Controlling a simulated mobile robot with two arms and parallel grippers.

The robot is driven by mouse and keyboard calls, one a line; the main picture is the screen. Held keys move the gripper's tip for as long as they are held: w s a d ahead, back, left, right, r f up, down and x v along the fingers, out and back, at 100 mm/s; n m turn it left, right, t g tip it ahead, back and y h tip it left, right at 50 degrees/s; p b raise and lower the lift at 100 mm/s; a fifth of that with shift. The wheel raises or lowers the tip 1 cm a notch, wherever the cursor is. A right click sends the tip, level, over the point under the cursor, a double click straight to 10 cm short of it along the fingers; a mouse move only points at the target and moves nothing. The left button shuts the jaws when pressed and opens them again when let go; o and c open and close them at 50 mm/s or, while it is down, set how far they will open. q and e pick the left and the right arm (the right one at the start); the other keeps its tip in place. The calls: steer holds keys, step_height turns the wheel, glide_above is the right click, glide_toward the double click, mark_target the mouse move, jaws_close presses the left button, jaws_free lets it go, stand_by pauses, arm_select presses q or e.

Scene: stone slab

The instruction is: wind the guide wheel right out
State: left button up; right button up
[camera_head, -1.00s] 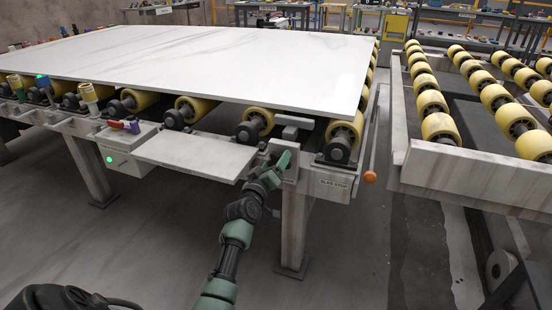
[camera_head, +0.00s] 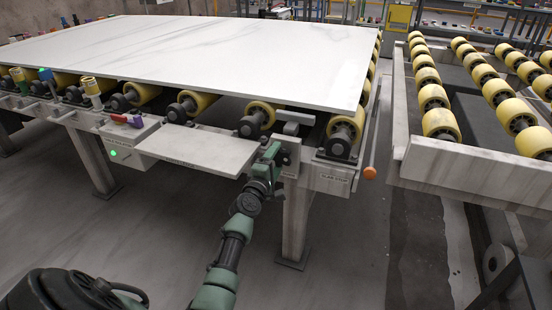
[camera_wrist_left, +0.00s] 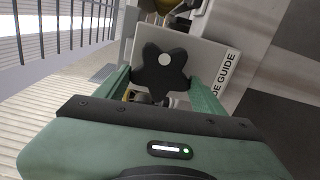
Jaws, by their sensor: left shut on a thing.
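The guide wheel is a black knob with several rounded lobes and a pale round centre (camera_wrist_left: 158,72) in the left wrist view. It sits in front of a grey plate (camera_wrist_left: 205,58) whose visible lettering ends in "DE GUIDE". My left gripper (camera_head: 271,154) is at the front of the roller table, by the right leg. In the left wrist view its two green fingers are on either side of the wheel, shut on it. In the head view the gripper hides the wheel. My right gripper is not in view.
A white stone slab (camera_head: 220,53) lies on yellow rollers above the wheel. A bare shelf (camera_head: 195,148) juts out left of my gripper. An orange-ended lever (camera_head: 370,172) hangs to the right. A second roller table (camera_head: 455,175) stands further right, across a gap.

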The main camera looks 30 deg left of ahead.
arm_select(q)
steer(key=n, duration=0.2)
steer(key=shift+f+n, duration=0.2)
steer(key=shift+n, duration=0.5)
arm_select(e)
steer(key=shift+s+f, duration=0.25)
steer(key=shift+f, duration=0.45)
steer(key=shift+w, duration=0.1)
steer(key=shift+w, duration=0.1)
arm_select(q)
steer(key=o, duration=1.3)
steer(key=shift+o, duration=0.2)
